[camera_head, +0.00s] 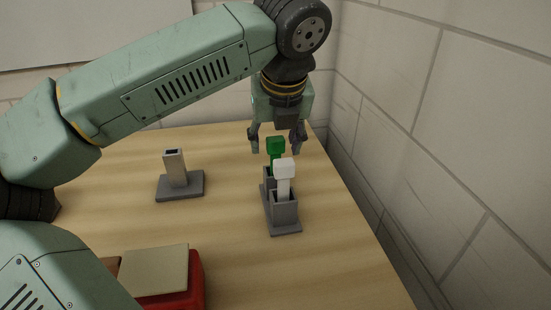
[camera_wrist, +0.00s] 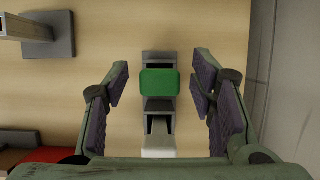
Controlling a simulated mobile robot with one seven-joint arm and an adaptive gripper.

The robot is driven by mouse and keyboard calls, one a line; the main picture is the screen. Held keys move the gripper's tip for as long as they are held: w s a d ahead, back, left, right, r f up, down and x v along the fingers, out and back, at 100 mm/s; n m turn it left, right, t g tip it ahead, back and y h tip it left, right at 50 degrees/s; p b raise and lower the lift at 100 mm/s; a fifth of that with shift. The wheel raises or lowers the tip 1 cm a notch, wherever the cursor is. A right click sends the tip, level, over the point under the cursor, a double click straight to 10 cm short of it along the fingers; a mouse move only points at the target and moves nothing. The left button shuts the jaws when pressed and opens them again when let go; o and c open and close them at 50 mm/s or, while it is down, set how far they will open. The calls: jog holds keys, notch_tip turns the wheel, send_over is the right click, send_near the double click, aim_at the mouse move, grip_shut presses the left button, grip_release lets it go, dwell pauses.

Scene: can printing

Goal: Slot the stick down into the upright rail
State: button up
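A green-topped stick (camera_head: 276,146) and a white-topped stick (camera_head: 284,170) stand upright in a grey holder (camera_head: 283,228) on the right of the table. In the wrist view the green top (camera_wrist: 159,82) lies between the fingers, with a gap on both sides, and the white top (camera_wrist: 158,153) is nearer the palm. My gripper (camera_head: 277,149) is open and empty, pointing down over the green-topped stick. The upright rail (camera_head: 175,169) is a hollow grey post on a flat base, left of the holder. Its base also shows in the wrist view (camera_wrist: 62,32). No stick shows in the rail.
A red box (camera_head: 196,285) with a beige pad (camera_head: 155,270) on it sits at the front left, partly behind my arm. A tiled wall (camera_head: 450,120) runs close along the table's right edge. The wooden table (camera_head: 228,205) between rail and holder is bare.

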grip_shut()
dwell(0.4)
notch_tip(320, 180, up, 10)
jog(key=shift+f+b, duration=0.1)
jog(key=shift+b, duration=0.4)
notch_tip(320, 180, up, 8)
jog(key=p, duration=0.7)
dwell(0.3)
jog(key=shift+f, duration=0.15)
